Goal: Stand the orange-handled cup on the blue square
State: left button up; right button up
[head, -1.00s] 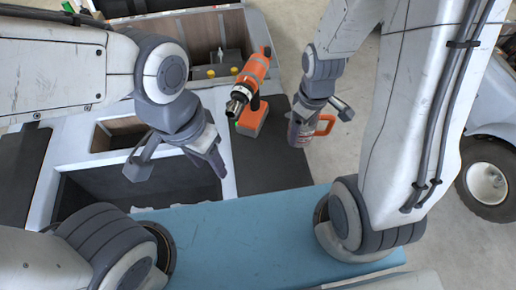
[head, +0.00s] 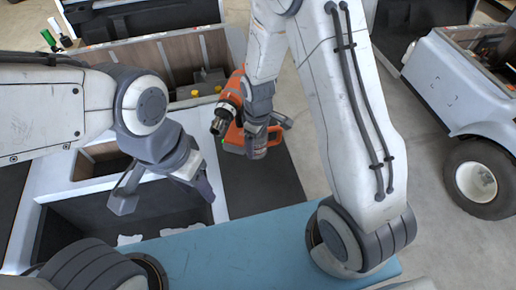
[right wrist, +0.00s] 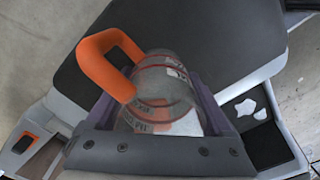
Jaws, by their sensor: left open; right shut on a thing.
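The cup (right wrist: 165,90) is clear with red markings, and its orange handle (right wrist: 105,65) points to the upper left in the right wrist view. My right gripper (head: 259,136) is shut on the cup, which also shows small in the head view (head: 258,151), in front of the drill and over the black flat top. The gripper hides much of it there. My left gripper (head: 165,196) is open and empty over the dark open well, left of the cup.
An orange drill (head: 234,97) stands close behind the cup. The black top (head: 265,190) is bare toward the front. A dark open well (head: 75,215) with white scraps lies left of it. A wood-lined box (head: 182,58) is behind; another cart (head: 440,85) stands right.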

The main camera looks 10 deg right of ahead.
jog(key=shift+f, duration=1.7)
jog(key=shift+f, duration=0.15)
jog(key=o, duration=1.1)
